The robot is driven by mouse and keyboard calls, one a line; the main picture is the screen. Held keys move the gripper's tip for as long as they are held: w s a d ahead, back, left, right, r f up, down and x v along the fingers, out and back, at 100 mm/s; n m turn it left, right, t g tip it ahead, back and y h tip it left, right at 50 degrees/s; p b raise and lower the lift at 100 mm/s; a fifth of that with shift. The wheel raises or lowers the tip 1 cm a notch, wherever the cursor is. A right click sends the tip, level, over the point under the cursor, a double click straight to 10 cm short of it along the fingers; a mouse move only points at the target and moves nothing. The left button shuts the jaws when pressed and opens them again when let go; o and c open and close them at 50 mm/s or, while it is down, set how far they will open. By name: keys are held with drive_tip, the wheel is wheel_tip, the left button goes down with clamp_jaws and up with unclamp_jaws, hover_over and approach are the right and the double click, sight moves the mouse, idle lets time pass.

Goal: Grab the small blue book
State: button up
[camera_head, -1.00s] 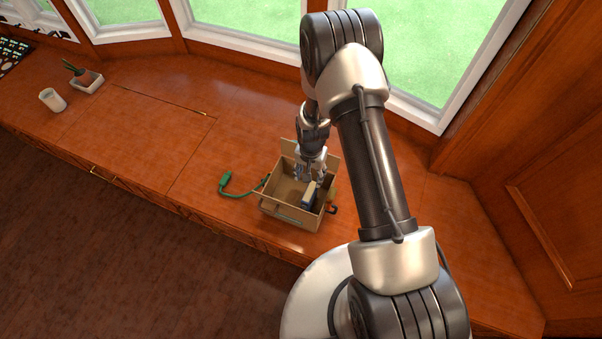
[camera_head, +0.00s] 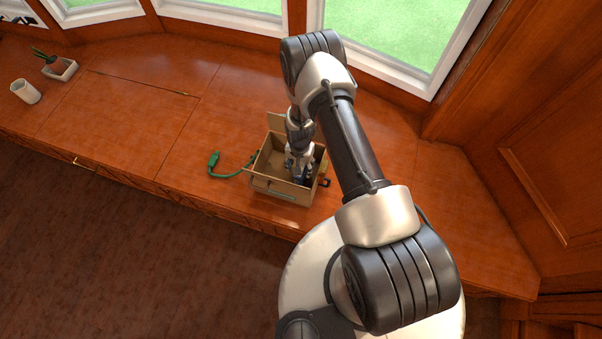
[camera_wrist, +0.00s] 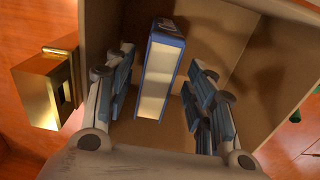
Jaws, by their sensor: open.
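The small blue book (camera_wrist: 161,70) stands on edge inside an open cardboard box (camera_wrist: 228,20), its cream page edges facing the wrist camera. In the wrist view my gripper (camera_wrist: 157,90) is open, with one finger on each side of the book and a gap on both sides; the left finger is nearer to it. In the head view my gripper (camera_head: 298,172) reaches down into the box (camera_head: 272,186), and the dark blue book (camera_head: 308,178) shows only in part beside the fingers.
A gold-coloured block-like item (camera_wrist: 47,88) sits just outside the box wall. A green cable with a plug (camera_head: 214,160) hangs over the box's left side onto the wooden counter (camera_head: 130,130). A white cup (camera_head: 26,92) and potted plant (camera_head: 60,68) stand far left.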

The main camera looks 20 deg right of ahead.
drive_tip(key=f, duration=0.3)
drive_tip(key=f+b, duration=0.1)
drive_tip(key=shift+w+d+f, duration=0.1)
drive_tip(key=shift+d+f, duration=0.15)
drive_tip(key=shift+f, duration=0.05)
clamp_jaws()
idle(0.3)
